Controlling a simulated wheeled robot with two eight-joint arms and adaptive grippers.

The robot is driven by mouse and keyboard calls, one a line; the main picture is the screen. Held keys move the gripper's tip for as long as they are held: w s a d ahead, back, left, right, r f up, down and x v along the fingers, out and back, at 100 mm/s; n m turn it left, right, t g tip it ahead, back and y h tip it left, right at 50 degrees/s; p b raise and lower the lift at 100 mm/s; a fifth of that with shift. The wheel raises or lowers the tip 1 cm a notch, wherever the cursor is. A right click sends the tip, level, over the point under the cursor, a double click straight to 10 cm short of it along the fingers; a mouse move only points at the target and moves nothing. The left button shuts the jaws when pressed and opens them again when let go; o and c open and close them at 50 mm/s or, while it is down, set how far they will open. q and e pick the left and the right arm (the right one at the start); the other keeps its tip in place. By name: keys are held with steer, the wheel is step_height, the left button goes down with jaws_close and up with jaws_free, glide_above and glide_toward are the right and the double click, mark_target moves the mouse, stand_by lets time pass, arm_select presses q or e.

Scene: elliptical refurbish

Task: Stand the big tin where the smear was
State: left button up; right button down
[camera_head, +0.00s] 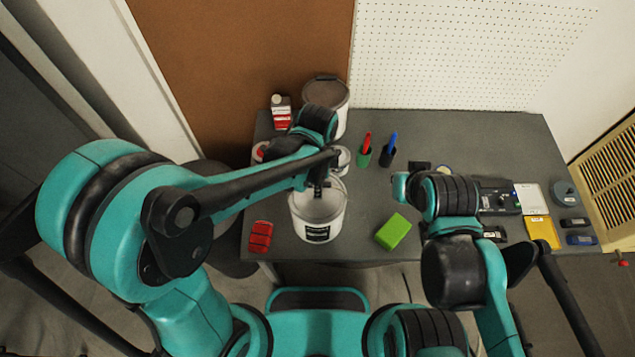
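A big white tin (312,226) with a dark label stands near the front edge of the grey table, left of centre. Another large pale tin with a brownish top (327,92) stands at the back left. My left gripper (321,192) points down at the far rim of the front tin. Its fingers are small and dark here, so I cannot tell whether they are shut on the rim. My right arm reaches over the table's right half, and its own wrist hides its gripper. I see no clear smear on the bare table.
A green block (393,231) lies right of the front tin, and a red item (260,236) lies left. Red (365,152) and blue-topped (388,150) holders stand mid-table. A red-and-white container (281,111) stands at the back left. Small items, including a yellow one (542,232), crowd the right.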

arm_select(q)
steer(key=shift+r, duration=0.15)
steer(key=shift+r, duration=0.4)
step_height(320, 180, up, 11)
steer(key=p, duration=0.3)
steer(key=s+a+r+n+t, duration=0.2)
steer(key=a+n+t, duration=0.1)
steer(key=a+n, duration=0.6)
steer(key=s+a+r+n+t, duration=0.1)
steer(key=s+a+n+t, duration=0.2)
steer(key=a+n, duration=0.6)
steer(key=shift+s+r+t, duration=0.15)
steer(key=shift+r+t, duration=0.2)
steer(key=shift+t, duration=0.25)
steer(key=shift+d, duration=0.1)
step_height(320, 180, down, 10)
steer(key=b, duration=0.9)
steer(key=shift+r, duration=0.2)
